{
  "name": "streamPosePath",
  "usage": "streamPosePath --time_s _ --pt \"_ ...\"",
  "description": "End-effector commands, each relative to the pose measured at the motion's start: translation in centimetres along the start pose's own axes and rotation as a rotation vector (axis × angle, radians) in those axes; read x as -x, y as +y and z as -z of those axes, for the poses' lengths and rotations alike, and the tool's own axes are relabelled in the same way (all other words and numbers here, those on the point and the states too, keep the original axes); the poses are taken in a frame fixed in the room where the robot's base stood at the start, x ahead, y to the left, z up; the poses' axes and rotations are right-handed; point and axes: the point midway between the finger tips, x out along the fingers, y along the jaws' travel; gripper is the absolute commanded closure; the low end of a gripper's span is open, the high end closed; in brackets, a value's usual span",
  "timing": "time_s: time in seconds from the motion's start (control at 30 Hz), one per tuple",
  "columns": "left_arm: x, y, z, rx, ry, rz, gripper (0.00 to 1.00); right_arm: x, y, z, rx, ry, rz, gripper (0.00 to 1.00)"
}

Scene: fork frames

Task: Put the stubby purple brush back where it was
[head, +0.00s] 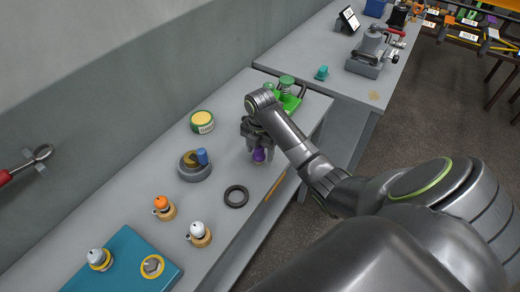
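My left gripper is not in view.
On the bench (110,222) are a black ring (236,196), a grey round dish (194,166) with a blue knob, a green-and-yellow tin (202,122), orange-topped (163,208) and white-topped (199,234) pieces, and a blue board (115,262). Green items (288,88) stand behind my gripper.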

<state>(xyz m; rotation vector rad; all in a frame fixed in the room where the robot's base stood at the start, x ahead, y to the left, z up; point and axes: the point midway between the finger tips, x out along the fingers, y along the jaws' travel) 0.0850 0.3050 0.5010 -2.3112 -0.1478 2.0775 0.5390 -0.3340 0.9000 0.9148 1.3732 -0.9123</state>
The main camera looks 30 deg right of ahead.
Motion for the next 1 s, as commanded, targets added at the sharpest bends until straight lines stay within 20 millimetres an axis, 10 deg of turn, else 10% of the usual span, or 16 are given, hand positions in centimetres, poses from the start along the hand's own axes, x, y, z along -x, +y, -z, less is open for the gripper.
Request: streamPosePath --time_s 0.33,0.57,1.0 --pt "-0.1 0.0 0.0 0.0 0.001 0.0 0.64 0.9 0.1 -0.1 0.001 -0.002 -0.002 0.43" --pt "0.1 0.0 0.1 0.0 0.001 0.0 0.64 5.8 0.1 -0.1 0.001 -0.004 -0.005 0.43" --pt "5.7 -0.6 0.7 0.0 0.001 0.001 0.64 11.1 0.0 0.0 0.0 0.001 0.0 0.43"
